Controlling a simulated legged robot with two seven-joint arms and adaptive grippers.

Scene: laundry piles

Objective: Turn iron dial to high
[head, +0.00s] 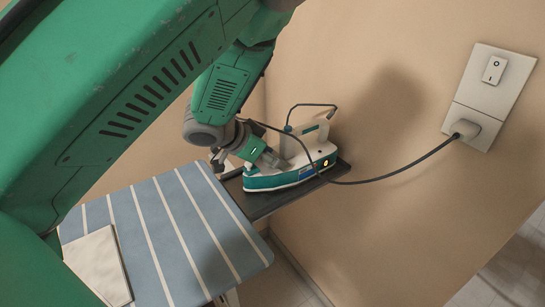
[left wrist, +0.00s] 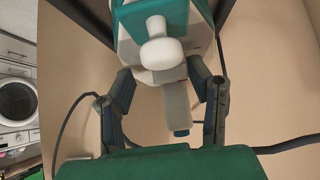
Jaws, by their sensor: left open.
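The teal and white iron (head: 290,177) rests on a dark shelf (head: 262,204) at the end of the ironing board, with a small orange light lit on its side. In the left wrist view, the iron (left wrist: 124,52) is at the top, and a white rounded knob (left wrist: 160,54), which looks like its dial, sticks out from it. My left gripper (head: 272,158) is at the iron, close to its body. Its two fingers (left wrist: 162,78) are open, one on each side of the white part below the knob. Contact cannot be told. Any dial markings are not visible. My right gripper is not in view.
A dark cord runs from the iron to a plug (head: 466,130) in the wall plate, below a switch (head: 494,69). The striped ironing board (head: 165,235) holds a folded white cloth (head: 98,266). A washing machine (left wrist: 17,103) shows at left in the wrist view.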

